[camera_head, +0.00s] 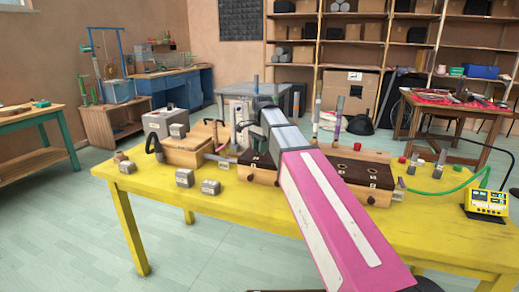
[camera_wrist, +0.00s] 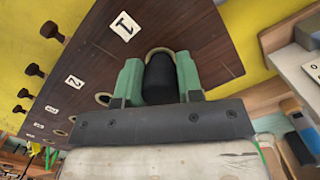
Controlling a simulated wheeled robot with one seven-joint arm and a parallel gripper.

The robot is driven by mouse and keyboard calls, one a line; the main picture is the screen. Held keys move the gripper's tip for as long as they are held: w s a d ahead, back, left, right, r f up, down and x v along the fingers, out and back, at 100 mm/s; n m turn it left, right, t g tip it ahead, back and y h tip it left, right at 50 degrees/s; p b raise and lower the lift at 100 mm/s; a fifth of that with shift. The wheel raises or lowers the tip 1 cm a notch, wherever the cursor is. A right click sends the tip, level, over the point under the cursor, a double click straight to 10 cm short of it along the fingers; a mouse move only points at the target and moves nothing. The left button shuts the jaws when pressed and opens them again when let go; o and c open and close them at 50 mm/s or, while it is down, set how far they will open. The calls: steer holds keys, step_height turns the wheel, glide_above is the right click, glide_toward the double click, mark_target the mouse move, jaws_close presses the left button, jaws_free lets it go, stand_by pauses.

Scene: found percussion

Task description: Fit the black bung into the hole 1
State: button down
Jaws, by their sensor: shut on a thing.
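In the wrist view my gripper (camera_wrist: 160,80) has its green fingers shut on the black bung (camera_wrist: 160,76), one on each side. The bung's far end overlaps a pale-rimmed hole (camera_wrist: 152,50) in a dark brown board (camera_wrist: 205,45), beside the label 1 (camera_wrist: 124,26). I cannot tell whether the bung is inside the hole or just above it. Label 2 (camera_wrist: 74,80) and another rimmed hole (camera_wrist: 103,98) lie to the left.
Several dark knobs (camera_wrist: 50,31) stick out along the board's left side in the wrist view.

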steer(key=shift+r, duration=0.8)
steer(key=shift+f, duration=1.25)
stand_by(1.0)
steer(key=c, duration=0.7)
jaws_free()
steer(key=r, duration=0.9)
steer(key=shift+w+d+r, duration=0.25)
steer(key=shift+w+d, duration=0.1)
steer(key=shift+r, duration=0.6)
